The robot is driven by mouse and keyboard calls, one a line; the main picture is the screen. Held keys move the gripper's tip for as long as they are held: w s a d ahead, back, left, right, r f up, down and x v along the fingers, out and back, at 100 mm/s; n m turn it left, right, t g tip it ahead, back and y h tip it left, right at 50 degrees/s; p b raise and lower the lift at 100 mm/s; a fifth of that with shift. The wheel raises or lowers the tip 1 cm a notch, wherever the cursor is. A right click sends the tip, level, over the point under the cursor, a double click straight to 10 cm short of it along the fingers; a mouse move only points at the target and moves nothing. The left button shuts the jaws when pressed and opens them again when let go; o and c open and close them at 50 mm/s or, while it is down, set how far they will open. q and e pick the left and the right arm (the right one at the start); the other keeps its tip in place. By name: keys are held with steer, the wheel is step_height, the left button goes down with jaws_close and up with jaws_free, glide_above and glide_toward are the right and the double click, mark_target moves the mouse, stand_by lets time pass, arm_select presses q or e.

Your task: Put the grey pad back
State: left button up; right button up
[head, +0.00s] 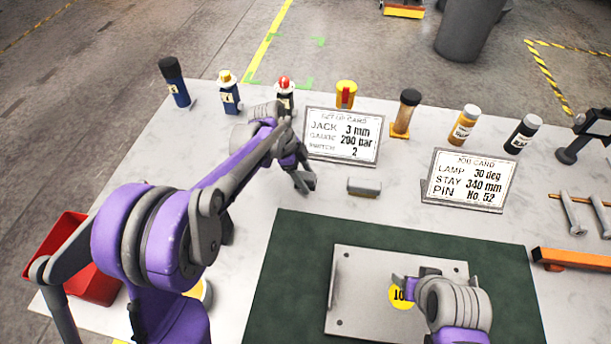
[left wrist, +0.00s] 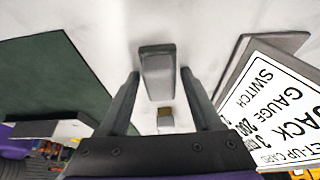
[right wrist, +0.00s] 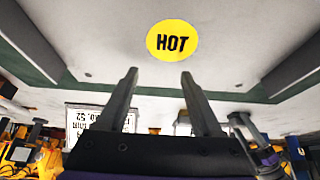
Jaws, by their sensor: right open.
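The grey pad (head: 364,187), a small block with a lighter top, lies on the pale bench between the two cards and behind the green mat. It also shows in the left wrist view (left wrist: 157,76), ahead of and between my left fingers. My left gripper (head: 304,182) is open and empty, a little left of the pad in the head view. My right gripper (head: 402,284) is open over the metal plate (head: 350,290). The right wrist view shows the plate's yellow HOT label (right wrist: 172,40); my right gripper partly hides it in the head view.
The green mat (head: 290,255) lies under the plate. A set-up card (head: 342,135) and a job card (head: 468,180) stand behind it. Several bottles and a yellow switch-like item (head: 346,94) line the back. A red bin (head: 95,285) is at left, an orange bar (head: 570,258) at right.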

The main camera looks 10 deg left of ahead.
arm_select(q)
steer(key=shift+o, duration=0.8)
steer(key=shift+r, duration=0.25)
steer(key=v, duration=1.2)
steer(key=s+a+f+n+t+y, duration=0.1)
steer(key=s+f+n, duration=0.1)
steer(key=s+n, duration=0.3)
steer(key=s+a+f+n+t+y, duration=0.1)
steer(key=s+f+n+t+y, duration=0.1)
steer(key=s+n, duration=0.4)
steer(key=s+f+n+t+y, duration=0.1)
steer(key=s+n, duration=0.5)
steer(key=s, duration=0.7)
steer(key=shift+a+f+t+p, duration=0.3)
steer(key=shift+a+f+t, duration=0.1)
steer(key=shift+f+t, duration=0.3)
steer(key=shift+s+a+f+n+y, duration=0.1)
steer(key=shift+s+f+n+y, duration=0.2)
steer(key=shift+f+n, duration=0.15)
